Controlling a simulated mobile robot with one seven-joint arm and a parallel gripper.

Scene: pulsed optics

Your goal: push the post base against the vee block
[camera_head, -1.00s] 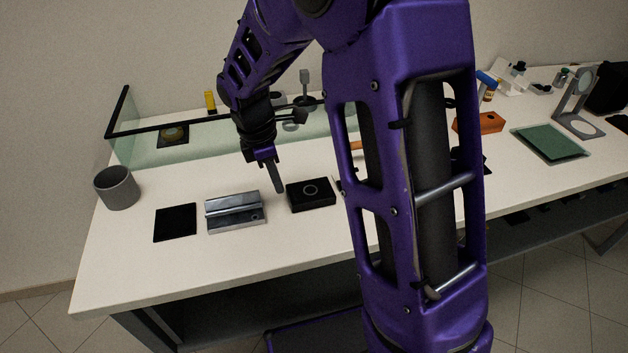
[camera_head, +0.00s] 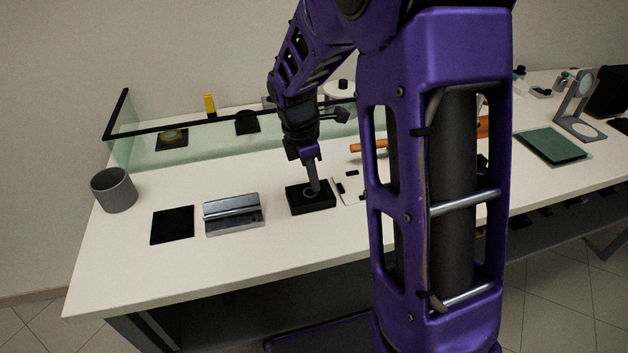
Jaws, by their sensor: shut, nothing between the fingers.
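The post base (camera_head: 300,206) is a black rectangular block with a pale ring on top, on the white bench near the middle. The vee block (camera_head: 232,222) is a silver metal block with a lengthwise groove, to the left of the post base. A narrow strip of bench shows between the two. My gripper (camera_head: 315,190) is shut and empty, pointing down. Its tips overlap the right part of the post base in the picture and hide part of the ring. I cannot tell whether they touch it or stand behind it.
A black square pad (camera_head: 172,225) lies left of the vee block, and a grey cup (camera_head: 113,190) stands at the left end. A glass guard with a black rail (camera_head: 200,130) runs behind. A white plate with black pieces (camera_head: 349,190) lies right of the post base.

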